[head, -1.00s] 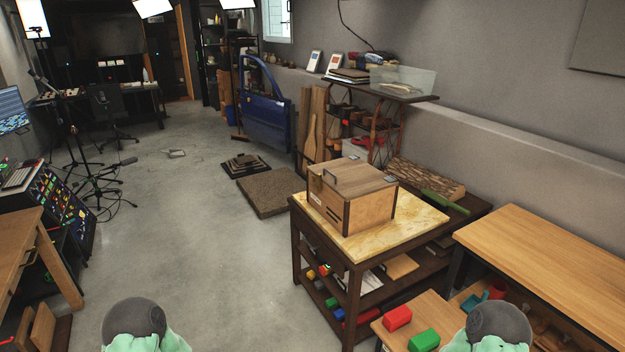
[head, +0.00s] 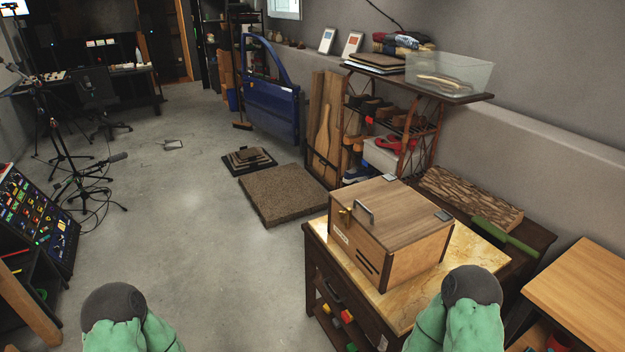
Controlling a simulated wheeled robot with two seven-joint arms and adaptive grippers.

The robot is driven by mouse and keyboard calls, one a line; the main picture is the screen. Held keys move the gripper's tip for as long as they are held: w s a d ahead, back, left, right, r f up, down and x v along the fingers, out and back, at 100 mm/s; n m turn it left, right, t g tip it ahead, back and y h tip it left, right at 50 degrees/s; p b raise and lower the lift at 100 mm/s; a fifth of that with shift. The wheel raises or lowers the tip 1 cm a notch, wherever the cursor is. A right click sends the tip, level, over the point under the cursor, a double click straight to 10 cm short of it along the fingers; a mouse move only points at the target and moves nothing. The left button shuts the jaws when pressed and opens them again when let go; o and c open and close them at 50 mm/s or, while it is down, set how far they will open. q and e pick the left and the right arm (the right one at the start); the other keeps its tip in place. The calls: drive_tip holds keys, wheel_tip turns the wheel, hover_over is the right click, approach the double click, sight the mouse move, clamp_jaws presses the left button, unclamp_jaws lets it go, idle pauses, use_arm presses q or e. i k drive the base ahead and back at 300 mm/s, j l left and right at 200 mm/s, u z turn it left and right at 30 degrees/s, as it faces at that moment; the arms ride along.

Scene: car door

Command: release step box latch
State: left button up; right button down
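A wooden step box (head: 394,238) stands upright on the pale top of a dark wooden cart (head: 340,264), right of centre in the head view. Its brown lid is closed and carries a dark handle (head: 364,213). A small brass-coloured latch (head: 345,216) shows at the upper left of the box. Two dark round ends with green coverings on my arms show at the bottom edge, one on the left and one on the right in front of the cart. No gripper fingers can be seen.
A wooden table (head: 585,287) stands at the right. A shoe rack (head: 400,125) and a blue car door (head: 271,95) are behind the cart. A brown mat (head: 283,194) lies on the floor. The grey floor (head: 190,240) left of the cart is clear.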

sight(348, 213)
drive_tip(key=i+u, duration=0.2)
drive_tip(key=i, duration=1.2)
